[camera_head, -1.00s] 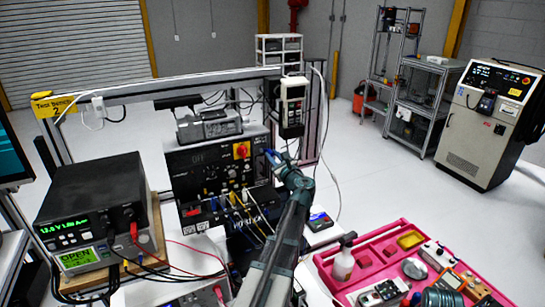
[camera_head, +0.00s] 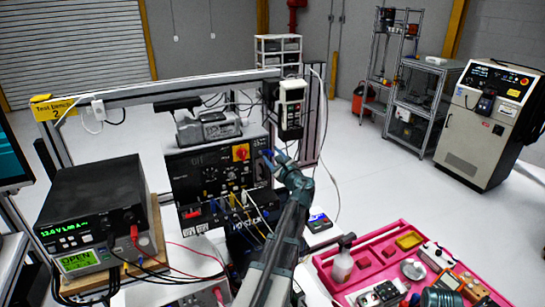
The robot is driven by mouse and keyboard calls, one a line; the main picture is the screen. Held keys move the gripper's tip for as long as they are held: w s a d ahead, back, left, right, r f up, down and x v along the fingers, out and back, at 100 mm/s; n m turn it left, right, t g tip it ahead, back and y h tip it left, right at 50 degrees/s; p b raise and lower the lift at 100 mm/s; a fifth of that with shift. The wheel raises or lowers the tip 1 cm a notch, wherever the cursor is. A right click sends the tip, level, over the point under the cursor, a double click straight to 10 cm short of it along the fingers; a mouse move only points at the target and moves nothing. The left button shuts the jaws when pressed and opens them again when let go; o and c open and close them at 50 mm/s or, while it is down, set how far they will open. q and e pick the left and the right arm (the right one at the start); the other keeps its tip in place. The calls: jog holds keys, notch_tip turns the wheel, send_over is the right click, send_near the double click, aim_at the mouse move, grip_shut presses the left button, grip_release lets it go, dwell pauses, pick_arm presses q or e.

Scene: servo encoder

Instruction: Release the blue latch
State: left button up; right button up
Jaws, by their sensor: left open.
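My left gripper (camera_head: 268,157) is at the upper right front of the black test unit (camera_head: 205,160), close to its right edge. Its jaws are open, and small blue parts show at the fingertips. I cannot tell whether this blue is the latch or part of the gripper, or whether they touch. The unit carries a red knob on a yellow plate (camera_head: 240,152) left of the gripper, and several plugged cables low on its front.
A black power supply (camera_head: 95,200) with a green display stands at left. A pink tray (camera_head: 385,250) with a bottle (camera_head: 342,265) and tools lies at lower right. A handheld controller (camera_head: 291,108) hangs above the gripper. Loose cables cross the bench front.

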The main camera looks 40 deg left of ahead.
pick_arm(q)
jog(key=v, duration=1.3)
jog(key=shift+s+d, duration=0.25)
jog(key=shift+d, duration=0.05)
jog(key=s+d+f+n+g+h+b, duration=0.25)
jog(key=d+f+n+h+b, duration=0.2)
jog(key=d+f, duration=0.65)
jog(key=s+d+f+n+g+h+b, duration=0.25)
jog(key=s+d+f+n+b, duration=0.2)
jog(key=d+f, duration=0.65)
jog(key=s+d+f+n+g+h+b, duration=0.1)
jog(key=s+d+f+n+h+b, duration=0.1)
jog(key=s+d+f, duration=0.4)
jog(key=s+d+f+n+g+h+b, duration=0.1)
jog(key=s+d+f+h+b, duration=0.3)
jog(key=d+f, duration=0.5)
jog(key=shift+s+d+f+n+g+h, duration=0.15)
jog(key=shift+s+d+n+g+h, duration=0.25)
jog(key=shift+s+d+g+h, duration=0.4)
